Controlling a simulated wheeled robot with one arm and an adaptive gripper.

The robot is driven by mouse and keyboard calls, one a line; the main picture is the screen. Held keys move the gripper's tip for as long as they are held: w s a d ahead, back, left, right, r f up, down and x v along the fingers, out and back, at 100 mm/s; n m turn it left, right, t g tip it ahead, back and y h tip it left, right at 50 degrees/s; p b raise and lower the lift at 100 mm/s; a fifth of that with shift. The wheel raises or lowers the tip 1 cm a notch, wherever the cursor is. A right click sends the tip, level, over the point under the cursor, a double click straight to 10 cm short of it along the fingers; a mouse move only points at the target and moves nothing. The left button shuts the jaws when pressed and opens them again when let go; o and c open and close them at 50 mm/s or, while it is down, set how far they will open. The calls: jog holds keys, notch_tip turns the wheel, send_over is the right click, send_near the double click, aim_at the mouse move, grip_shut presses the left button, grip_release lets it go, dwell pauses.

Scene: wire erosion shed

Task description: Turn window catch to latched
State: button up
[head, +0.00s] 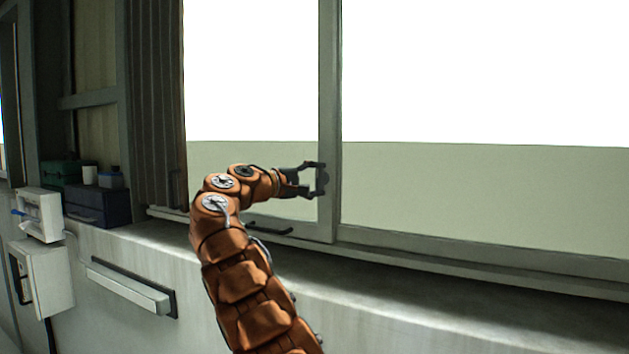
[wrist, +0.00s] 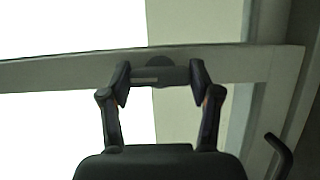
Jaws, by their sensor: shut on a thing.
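The window catch (wrist: 160,73) is a small dark grey lever with a round base on the window's upright frame bar (wrist: 60,70). In the wrist view it lies roughly along the bar, between my fingertips. In the head view the catch (head: 324,180) shows as a small dark shape on the bar (head: 330,90), partly hidden by my fingers. My gripper (head: 317,179) reaches it from the left, with one finger above and one below. In the wrist view my gripper (wrist: 161,82) is shut on the catch, a finger at each end.
A dark pull handle (head: 268,229) sits on the window's bottom rail; it also shows in the wrist view (wrist: 279,150). The sill (head: 450,290) is clear to the right. A dark blue box (head: 97,205) and white wall boxes (head: 42,275) are at left.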

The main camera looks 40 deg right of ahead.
jog(key=o, duration=1.1)
jog(key=shift+o, duration=0.2)
jog(key=shift+a, duration=0.15)
jog(key=w+a, duration=0.1)
jog(key=a, duration=1)
jog(key=shift+w+a, duration=0.15)
jog(key=shift+a, duration=0.2)
